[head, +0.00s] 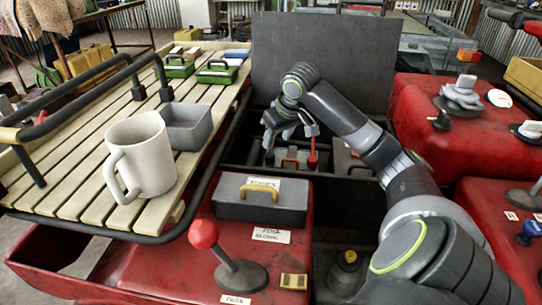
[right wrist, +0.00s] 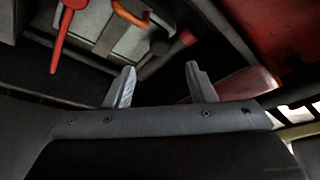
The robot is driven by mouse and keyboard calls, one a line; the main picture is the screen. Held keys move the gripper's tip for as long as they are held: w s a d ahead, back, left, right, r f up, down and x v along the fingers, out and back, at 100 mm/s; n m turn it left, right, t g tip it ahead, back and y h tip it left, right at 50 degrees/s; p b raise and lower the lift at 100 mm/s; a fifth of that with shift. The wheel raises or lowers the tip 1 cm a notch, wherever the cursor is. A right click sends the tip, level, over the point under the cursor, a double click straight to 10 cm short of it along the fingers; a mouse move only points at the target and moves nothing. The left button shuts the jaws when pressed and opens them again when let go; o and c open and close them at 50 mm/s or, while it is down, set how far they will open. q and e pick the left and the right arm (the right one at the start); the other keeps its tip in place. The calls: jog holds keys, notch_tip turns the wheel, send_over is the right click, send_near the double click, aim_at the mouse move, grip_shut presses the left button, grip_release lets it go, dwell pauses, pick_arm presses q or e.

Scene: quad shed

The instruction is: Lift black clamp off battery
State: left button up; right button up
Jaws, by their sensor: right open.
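The battery (head: 291,156) is a grey box with an orange handle, low in the dark bay under the raised lid. It also shows at the top of the right wrist view (right wrist: 105,38). A red clamp (head: 312,158) stands at its right side in the head view, and at the upper left of the right wrist view (right wrist: 64,30). A dark rounded piece (right wrist: 160,46) by the battery may be the black clamp; I cannot tell for certain. My right gripper (head: 289,131) is open and empty above the battery; its fingers (right wrist: 160,72) point toward it. My left gripper is not in view.
A dark lid panel (head: 320,55) stands upright behind the bay. A grey lidded box (head: 262,200) and a red-knobbed lever (head: 225,255) sit in front. A slatted rack (head: 85,190) at left holds a white mug (head: 145,155) and a grey tray (head: 187,128).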

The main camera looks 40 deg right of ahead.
aim_at(270, 155)
jog(key=b+x, duration=0.1)
jog(key=x, duration=0.5)
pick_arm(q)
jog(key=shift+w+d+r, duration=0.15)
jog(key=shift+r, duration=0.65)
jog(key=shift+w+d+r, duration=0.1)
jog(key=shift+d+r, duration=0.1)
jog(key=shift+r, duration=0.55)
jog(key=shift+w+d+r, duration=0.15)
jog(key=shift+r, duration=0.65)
pick_arm(e)
jog(key=shift+x, duration=0.95)
jog(key=shift+c, duration=0.2)
grip_shut()
